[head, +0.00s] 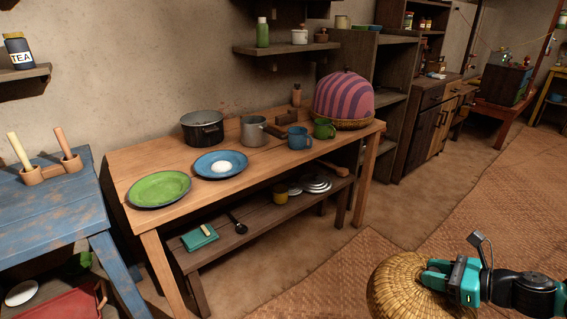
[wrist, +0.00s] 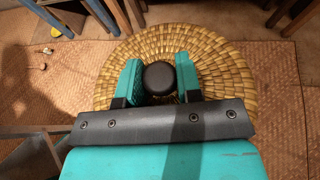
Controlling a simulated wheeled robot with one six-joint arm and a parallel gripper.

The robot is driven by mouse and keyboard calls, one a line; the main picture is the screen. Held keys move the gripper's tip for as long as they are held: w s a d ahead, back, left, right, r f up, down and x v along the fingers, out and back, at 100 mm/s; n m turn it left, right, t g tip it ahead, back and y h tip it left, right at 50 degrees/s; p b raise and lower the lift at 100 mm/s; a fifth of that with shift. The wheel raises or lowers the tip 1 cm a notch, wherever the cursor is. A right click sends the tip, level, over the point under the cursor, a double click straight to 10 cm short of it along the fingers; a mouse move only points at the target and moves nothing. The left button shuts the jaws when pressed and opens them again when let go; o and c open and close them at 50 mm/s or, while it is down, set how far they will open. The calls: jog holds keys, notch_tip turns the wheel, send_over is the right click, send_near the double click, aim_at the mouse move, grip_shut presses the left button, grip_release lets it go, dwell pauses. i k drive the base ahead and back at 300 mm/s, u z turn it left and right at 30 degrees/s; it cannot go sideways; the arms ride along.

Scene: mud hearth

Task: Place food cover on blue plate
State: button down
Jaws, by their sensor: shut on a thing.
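The food cover (head: 393,289) is a round woven straw dome at the bottom right of the head view. In the wrist view its woven top (wrist: 215,60) spreads below my gripper (wrist: 159,80), with a dark round knob (wrist: 159,77) between the two teal fingers. My gripper (head: 432,275) is shut on that knob and holds the cover, right of and in front of the wooden table. The blue plate (head: 221,164) lies on the table with a white egg-like thing (head: 222,167) on it. Nothing covers it.
On the wooden table (head: 125,165) are a green plate (head: 160,188), dark pot (head: 203,128), grey mug (head: 252,131), blue mug (head: 298,139), green mug (head: 324,129) and pink-purple striped dome (head: 345,97). A blue table (head: 50,215) stands left. Matted floor (head: 480,215) is open at right.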

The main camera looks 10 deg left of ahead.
aim_at(221, 168)
jog(key=u, duration=0.85)
jog(key=i, duration=0.25)
